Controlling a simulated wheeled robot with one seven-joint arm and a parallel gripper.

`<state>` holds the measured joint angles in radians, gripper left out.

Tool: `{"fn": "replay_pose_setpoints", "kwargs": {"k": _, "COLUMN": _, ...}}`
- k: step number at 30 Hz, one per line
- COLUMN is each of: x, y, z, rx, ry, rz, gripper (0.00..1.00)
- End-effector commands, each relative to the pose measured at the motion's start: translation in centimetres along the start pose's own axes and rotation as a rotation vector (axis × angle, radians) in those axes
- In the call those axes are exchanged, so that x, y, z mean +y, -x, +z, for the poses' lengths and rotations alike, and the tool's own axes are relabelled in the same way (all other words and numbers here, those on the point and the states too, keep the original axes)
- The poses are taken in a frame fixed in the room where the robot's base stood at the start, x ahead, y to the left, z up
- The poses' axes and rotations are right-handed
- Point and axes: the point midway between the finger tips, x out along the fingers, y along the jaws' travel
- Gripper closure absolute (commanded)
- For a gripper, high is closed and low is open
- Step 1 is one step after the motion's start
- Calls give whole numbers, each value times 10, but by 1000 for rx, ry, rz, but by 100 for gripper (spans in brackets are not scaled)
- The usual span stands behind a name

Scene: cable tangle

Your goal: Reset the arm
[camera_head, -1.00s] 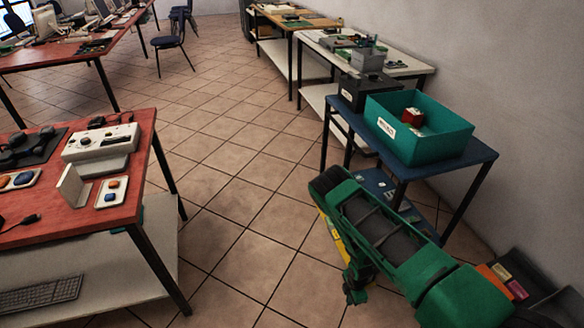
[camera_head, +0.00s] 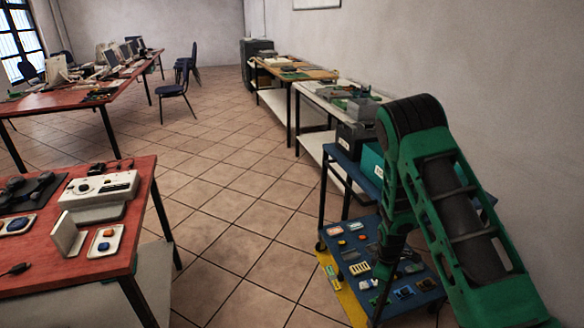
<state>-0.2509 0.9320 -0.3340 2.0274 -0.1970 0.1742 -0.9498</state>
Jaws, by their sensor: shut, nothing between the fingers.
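My green and black arm rises at the right of the head view. It bends at a high elbow, and its far part hangs down in front of the blue cart. My gripper (camera_head: 381,285) is at the low end, small and dark, in front of the cart's lower shelf. It looks shut, with nothing seen in it. Whether it touches anything on the shelf cannot be told.
The blue cart's lower shelf (camera_head: 345,229) holds several small parts. A teal bin (camera_head: 371,168) on top is mostly hidden by my arm. A red table (camera_head: 123,225) with devices stands at left. The tiled floor (camera_head: 235,225) between is clear. A wall is close at right.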

Motion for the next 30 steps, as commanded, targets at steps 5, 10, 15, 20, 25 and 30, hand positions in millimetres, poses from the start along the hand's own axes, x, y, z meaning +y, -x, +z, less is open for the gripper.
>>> {"fn": "replay_pose_setpoints", "kwargs": {"k": 5, "x": 10, "y": 70, "z": 27, "rx": 1, "ry": -177, "rz": 1, "gripper": 100}}
{"fn": "replay_pose_setpoints", "kwargs": {"k": 10, "x": 9, "y": 131, "z": 58, "rx": -2, "ry": -346, "rz": -2, "gripper": 100}}
{"fn": "replay_pose_setpoints", "kwargs": {"k": 15, "x": -2, "y": 188, "z": 92, "rx": -5, "ry": -516, "rz": -8, "gripper": 100}}
{"fn": "replay_pose_setpoints", "kwargs": {"k": 20, "x": -19, "y": 236, "z": 125, "rx": -6, "ry": -674, "rz": -16, "gripper": 100}}
{"fn": "replay_pose_setpoints", "kwargs": {"k": 25, "x": -45, "y": 282, "z": 160, "rx": -5, "ry": -842, "rz": -26, "gripper": 100}}
{"fn": "replay_pose_setpoints", "kwargs": {"k": 30, "x": -78, "y": 321, "z": 193, "rx": -4, "ry": -1009, "rz": -37, "gripper": 100}}
